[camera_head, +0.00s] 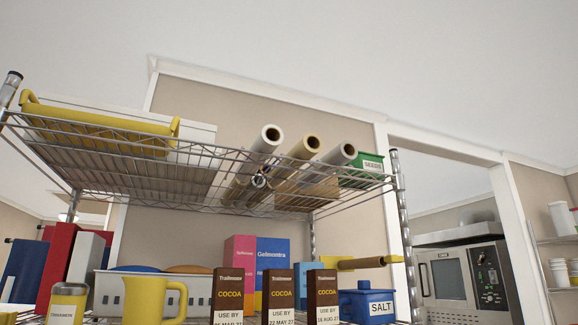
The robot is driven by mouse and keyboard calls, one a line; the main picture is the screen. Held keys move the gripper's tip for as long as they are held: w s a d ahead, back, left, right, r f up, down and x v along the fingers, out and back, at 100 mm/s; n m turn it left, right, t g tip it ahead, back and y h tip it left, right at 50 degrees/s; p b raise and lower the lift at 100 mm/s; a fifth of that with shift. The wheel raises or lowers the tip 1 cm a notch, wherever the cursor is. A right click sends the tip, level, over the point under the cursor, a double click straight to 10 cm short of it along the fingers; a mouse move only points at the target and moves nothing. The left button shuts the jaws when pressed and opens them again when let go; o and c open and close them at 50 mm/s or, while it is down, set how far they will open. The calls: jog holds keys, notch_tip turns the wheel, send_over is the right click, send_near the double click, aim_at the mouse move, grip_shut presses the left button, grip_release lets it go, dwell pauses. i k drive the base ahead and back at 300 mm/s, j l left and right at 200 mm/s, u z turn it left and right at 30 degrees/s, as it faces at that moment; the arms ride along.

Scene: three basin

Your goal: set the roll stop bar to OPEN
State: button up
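Three long rolls lie on the upper wire shelf (130,165) with their open ends facing me. They are a white roll (262,145), a cream roll (306,150) and a greyish-white roll (342,157). A small dark and shiny piece (259,181) shows near the shelf edge by the left rolls, too small to make out. I cannot pick out the roll stop bar for certain among the wires, nor tell its setting. My gripper is not in this view.
A yellow-handled tray (95,122) sits left on the upper shelf, a green seeds box (370,163) right. Below stand several cocoa boxes (281,295), a yellow pitcher (155,298) and a blue salt box (366,303). A metal post (404,225) stands at right.

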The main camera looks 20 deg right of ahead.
aim_at(388, 258)
jog(key=z, duration=1.25)
